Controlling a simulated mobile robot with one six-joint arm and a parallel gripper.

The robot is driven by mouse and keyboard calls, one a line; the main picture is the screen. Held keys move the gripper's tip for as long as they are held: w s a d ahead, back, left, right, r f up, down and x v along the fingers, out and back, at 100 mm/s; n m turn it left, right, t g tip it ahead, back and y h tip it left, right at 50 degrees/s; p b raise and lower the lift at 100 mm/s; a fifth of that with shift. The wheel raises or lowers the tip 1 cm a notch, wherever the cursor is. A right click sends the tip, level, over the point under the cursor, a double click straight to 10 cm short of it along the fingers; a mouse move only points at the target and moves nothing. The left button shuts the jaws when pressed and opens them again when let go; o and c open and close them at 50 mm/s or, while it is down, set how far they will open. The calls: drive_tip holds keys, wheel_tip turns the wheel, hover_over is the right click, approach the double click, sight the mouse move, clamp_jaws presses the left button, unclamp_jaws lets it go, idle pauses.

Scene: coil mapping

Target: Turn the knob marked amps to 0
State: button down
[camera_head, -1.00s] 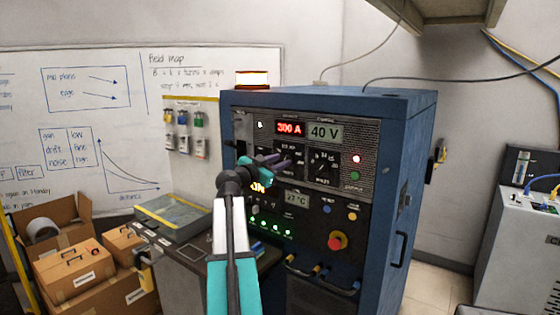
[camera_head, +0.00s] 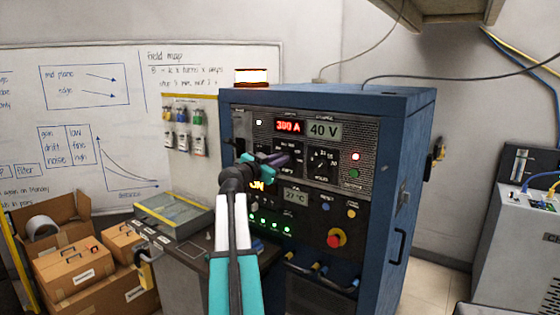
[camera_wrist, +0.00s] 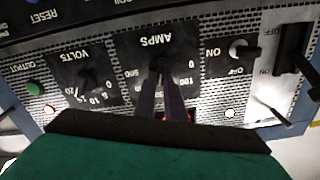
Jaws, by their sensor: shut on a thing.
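The amps knob (camera_wrist: 160,68) is a dark knob on a black plate marked AMPS, upside down in the wrist view, with scale marks including 0, 100 and 500. My gripper (camera_wrist: 160,88) is shut on this knob, its two dark fingers reaching up to it. The fingers partly cover the knob, so its pointer direction is unclear. In the head view my gripper (camera_head: 288,160) is against the blue cabinet's panel and hides most of the knob. The red display (camera_head: 290,127) reads 300 A.
The volts knob (camera_wrist: 92,80) sits beside the amps plate, with a green button (camera_wrist: 35,88) farther left. An ON/OFF switch (camera_wrist: 243,50) is on the other side. A red emergency knob (camera_head: 335,239) is lower on the cabinet. Boxes (camera_head: 80,265) stand at left.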

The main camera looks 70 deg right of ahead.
drive_tip(key=shift+w+d+r+n+b, duration=0.1)
drive_tip(key=shift+w+d+n+b, duration=0.1)
drive_tip(key=shift+n+b, duration=0.3)
drive_tip(key=n, duration=0.7)
drive_tip(key=n+p, duration=0.1)
drive_tip(key=n, duration=0.5)
drive_tip(key=w+n, duration=0.1)
drive_tip(key=n, duration=0.6)
drive_tip(key=shift+w+d+f+n, duration=0.1)
drive_tip(key=shift+d+f+n, duration=0.05)
drive_tip(key=shift+f+n, duration=0.2)
drive_tip(key=c, duration=1.8)
unclamp_jaws()
drive_tip(key=shift+d+f, duration=0.1)
drive_tip(key=shift+f, duration=0.05)
drive_tip(key=shift+f, duration=0.1)
